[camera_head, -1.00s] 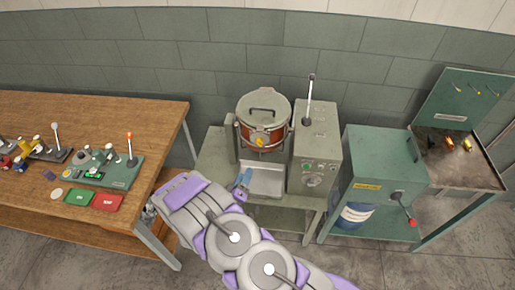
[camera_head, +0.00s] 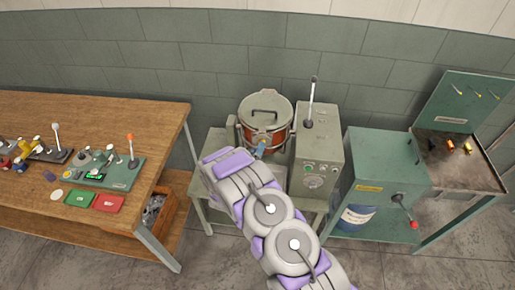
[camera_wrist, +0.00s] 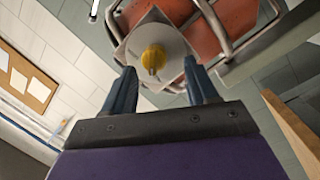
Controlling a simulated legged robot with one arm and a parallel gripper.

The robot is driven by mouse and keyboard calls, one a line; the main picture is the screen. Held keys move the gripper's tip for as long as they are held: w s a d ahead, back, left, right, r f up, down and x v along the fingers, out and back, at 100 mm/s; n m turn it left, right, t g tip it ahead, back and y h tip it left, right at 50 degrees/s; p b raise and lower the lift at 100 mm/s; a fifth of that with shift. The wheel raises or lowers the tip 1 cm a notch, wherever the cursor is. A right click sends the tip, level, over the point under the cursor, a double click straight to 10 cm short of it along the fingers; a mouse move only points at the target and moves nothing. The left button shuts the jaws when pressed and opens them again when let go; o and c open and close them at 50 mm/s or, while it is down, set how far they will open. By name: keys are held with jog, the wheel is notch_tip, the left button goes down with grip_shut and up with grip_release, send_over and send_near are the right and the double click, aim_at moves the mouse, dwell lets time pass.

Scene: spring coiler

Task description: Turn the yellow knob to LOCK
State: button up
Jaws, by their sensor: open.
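The yellow knob (camera_wrist: 153,57) shows in the wrist view on a pale square plate (camera_wrist: 138,46), at the front of the orange-red drum (camera_wrist: 189,42). My gripper (camera_wrist: 164,82) is open, with one blue finger on each side below the knob. The knob lies ahead between the fingers, and I see no contact. In the head view my gripper (camera_head: 261,150) is at the front of the lidded drum (camera_head: 281,134) and hides the knob. I cannot read any LOCK mark.
A grey control box with a lever (camera_head: 318,150) stands right of the drum. A green cabinet (camera_head: 385,165) with a red-tipped handle is further right. A wooden bench (camera_head: 100,115) with levers and coloured blocks is at the left. Metal bars (camera_wrist: 215,25) frame the drum.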

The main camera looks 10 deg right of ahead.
jog(key=shift+w+d, duration=0.7)
jog(key=shift+d, duration=0.25)
jog(key=shift+a, duration=0.45)
jog(key=c, duration=0.6)
jog(key=shift+d+r, duration=0.1)
jog(key=shift+d, duration=0.05)
jog(key=c, duration=0.5)
